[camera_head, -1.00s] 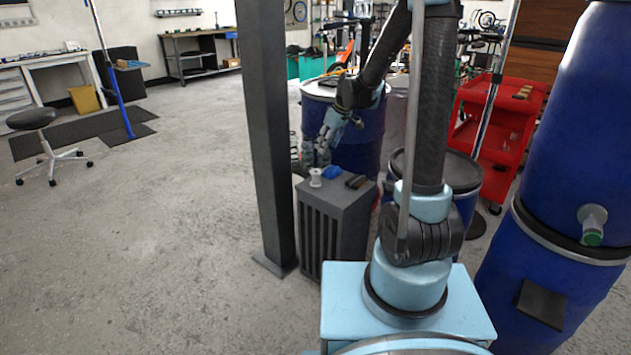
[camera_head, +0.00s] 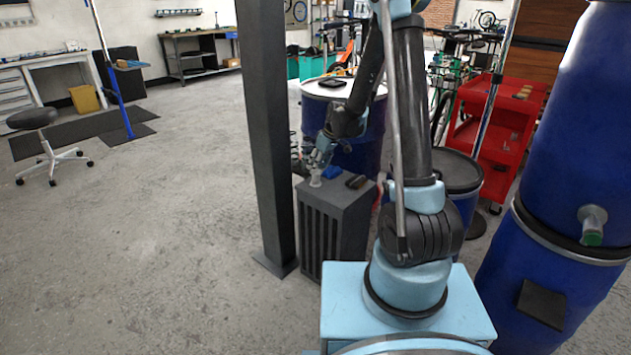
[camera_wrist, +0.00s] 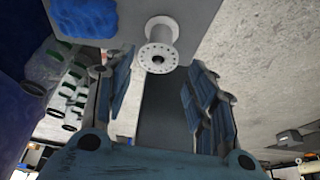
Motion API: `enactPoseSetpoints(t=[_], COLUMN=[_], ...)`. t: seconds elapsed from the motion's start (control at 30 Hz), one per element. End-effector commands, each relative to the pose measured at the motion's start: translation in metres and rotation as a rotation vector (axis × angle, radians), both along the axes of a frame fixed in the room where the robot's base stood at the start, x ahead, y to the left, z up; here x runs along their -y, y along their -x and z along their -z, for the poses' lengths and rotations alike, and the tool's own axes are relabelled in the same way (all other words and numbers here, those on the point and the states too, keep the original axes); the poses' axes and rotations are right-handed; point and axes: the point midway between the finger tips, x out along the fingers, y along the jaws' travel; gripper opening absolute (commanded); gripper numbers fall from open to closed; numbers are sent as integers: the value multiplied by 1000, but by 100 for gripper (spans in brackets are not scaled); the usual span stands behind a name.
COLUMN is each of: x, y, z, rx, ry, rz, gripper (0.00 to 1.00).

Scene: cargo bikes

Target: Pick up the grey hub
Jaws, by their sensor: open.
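The grey hub (camera_wrist: 159,50) is a spool shape with a flanged, holed end. It stands on top of a dark grey slatted cabinet (camera_head: 340,205); the hub also shows in the head view (camera_head: 315,179), partly hidden by my gripper. My gripper (camera_wrist: 155,90) is open, with its two fingers spread to either side below the hub in the wrist view. The hub lies just beyond the fingertips, roughly centred between them, and nothing is held. In the head view my gripper (camera_head: 318,163) is just above the hub.
A blue crumpled thing (camera_wrist: 85,15) lies beside the hub, and a dark brown block (camera_head: 356,182) lies farther right on the cabinet. A grey post (camera_head: 266,140) stands close on the left. Blue barrels (camera_head: 560,150) and a red cart (camera_head: 490,125) stand right. Floor at left is open.

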Motion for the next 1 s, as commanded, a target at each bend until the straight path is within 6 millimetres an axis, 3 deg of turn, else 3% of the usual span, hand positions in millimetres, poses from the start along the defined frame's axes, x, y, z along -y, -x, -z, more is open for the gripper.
enactPoseSetpoints(t=[0.27,0.7,1.0], x=[-3,-11,-12], y=[-3,-13,-14], z=[10,51,56], rx=[0,0,0], ry=[0,0,0], rz=[0,-1,0], gripper=[51,51,51])
